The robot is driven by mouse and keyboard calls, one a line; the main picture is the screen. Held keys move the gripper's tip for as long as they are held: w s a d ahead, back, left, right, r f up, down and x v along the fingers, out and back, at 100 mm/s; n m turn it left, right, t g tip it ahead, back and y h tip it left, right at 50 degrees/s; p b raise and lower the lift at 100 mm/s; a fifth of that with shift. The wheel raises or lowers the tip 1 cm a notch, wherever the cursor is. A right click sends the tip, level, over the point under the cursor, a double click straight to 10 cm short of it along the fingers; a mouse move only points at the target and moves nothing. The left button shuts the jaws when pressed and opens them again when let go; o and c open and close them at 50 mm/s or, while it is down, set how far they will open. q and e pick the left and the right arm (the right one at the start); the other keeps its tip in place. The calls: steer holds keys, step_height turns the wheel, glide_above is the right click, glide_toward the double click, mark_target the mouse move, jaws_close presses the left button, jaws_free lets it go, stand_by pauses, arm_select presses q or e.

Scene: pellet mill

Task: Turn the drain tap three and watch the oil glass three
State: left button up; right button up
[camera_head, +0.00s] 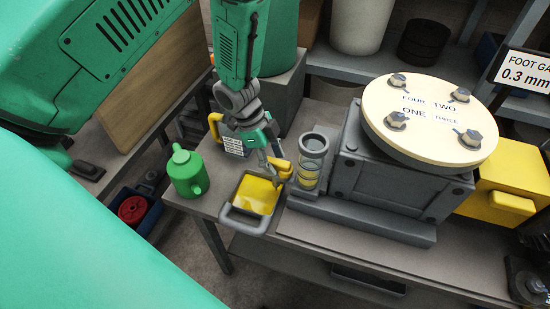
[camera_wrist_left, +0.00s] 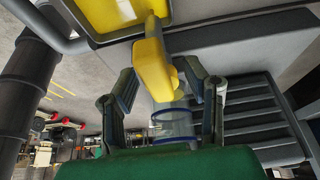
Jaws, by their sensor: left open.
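A yellow tap handle (camera_head: 282,168) sits beside a grey upright cylinder with yellow bands (camera_head: 311,165), which may be the oil glass. My left gripper (camera_head: 273,170) reaches down at the handle, above the yellow tray. In the left wrist view the yellow handle (camera_wrist_left: 152,68) lies between the spread fingers of my left gripper (camera_wrist_left: 162,80). The fingers are open, and I cannot tell if they touch it. A clear cylinder with blue rings (camera_wrist_left: 175,125) shows just beyond. No number is readable on the tap or cylinder. My right gripper is out of view.
A grey-handled yellow tray (camera_head: 243,213) lies on the bench. A green can (camera_head: 187,172) stands left of it. A round cream plate (camera_head: 425,125) with bolts, marked ONE to FOUR, tops a grey housing (camera_head: 385,185) at right. A yellow box (camera_head: 495,190) is beyond.

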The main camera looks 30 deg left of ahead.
arm_select(q)
steer(key=w+v, duration=0.1)
steer(key=v, duration=1)
steer(key=shift+s+a+r, duration=0.2)
steer(key=shift+s+r, duration=0.1)
steer(key=shift+s, duration=0.1)
stand_by(0.4)
